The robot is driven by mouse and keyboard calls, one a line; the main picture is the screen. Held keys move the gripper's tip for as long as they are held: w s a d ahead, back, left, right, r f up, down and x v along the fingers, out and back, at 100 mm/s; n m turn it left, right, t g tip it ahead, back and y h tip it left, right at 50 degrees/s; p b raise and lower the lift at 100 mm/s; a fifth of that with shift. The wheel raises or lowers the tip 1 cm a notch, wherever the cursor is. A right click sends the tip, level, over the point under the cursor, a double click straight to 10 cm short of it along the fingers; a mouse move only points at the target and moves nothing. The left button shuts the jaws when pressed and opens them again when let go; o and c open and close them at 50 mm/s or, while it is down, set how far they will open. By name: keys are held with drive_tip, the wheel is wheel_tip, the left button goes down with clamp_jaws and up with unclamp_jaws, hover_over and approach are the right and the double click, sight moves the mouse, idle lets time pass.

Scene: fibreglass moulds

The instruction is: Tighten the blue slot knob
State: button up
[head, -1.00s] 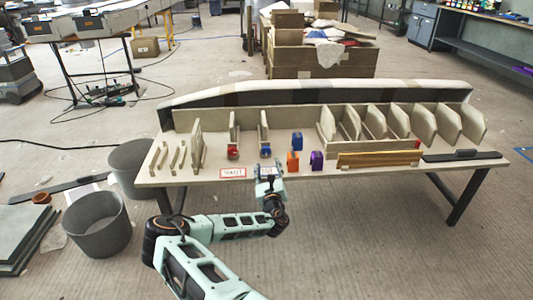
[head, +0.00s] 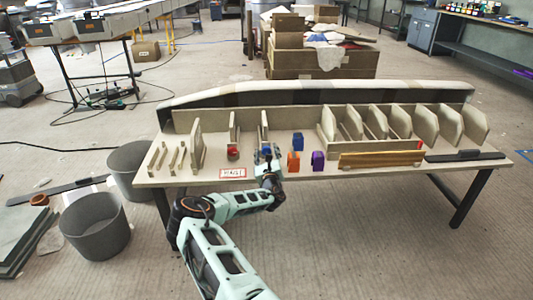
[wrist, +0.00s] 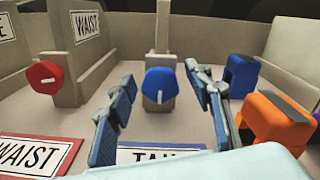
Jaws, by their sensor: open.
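The blue slot knob (wrist: 161,86) is on the front of an upright beige post in the middle of the wrist view. A short white line on its face stands close to vertical. My gripper (wrist: 157,106) is open, with one blue-padded finger to the left of the knob and the other to its right. The knob shows between the fingers, and I see no finger clearly touching it. In the head view my gripper (head: 266,160) is at the table's front side, in front of the knob's post, and largely covers the knob.
A red knob (wrist: 44,76) is on the post to the left, with a red-bordered WAIST label (wrist: 36,155) before it. A blue-bordered label (wrist: 160,154) lies under my gripper, partly hidden. Orange (wrist: 273,122) and blue (wrist: 240,75) blocks stand close to the right finger.

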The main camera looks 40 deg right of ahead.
drive_tip(key=shift+c, duration=0.3)
drive_tip(key=c, duration=1.1)
